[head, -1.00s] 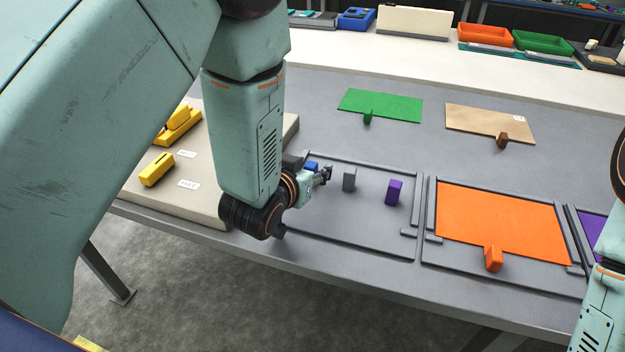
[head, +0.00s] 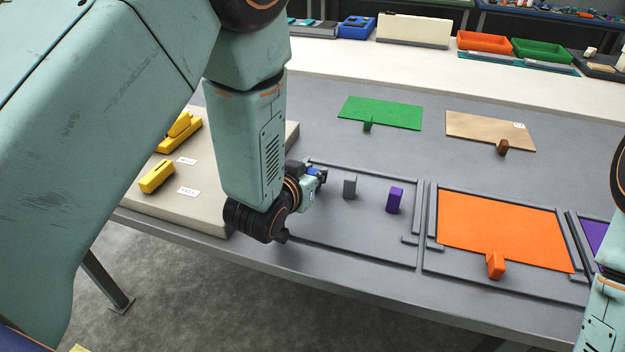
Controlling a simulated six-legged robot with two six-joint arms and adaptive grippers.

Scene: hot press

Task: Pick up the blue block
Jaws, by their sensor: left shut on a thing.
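My left gripper (head: 320,175) is at the left part of the grey framed tray (head: 360,238), low over its surface. It is shut on the blue block (head: 313,169), of which only a small part shows behind the fingers. I cannot tell whether the block still touches the tray. A grey block (head: 350,187) and a purple block (head: 395,200) stand upright to the right of the gripper, apart from it. My right gripper is out of view; only part of that arm shows at the right edge.
An orange plate (head: 500,228) with a handle lies in the neighbouring frame. Green (head: 380,113) and tan (head: 490,130) plates lie behind. Yellow objects (head: 157,176) sit on a beige board (head: 215,215) at left. The tabletop between the tray and the rear plates is clear.

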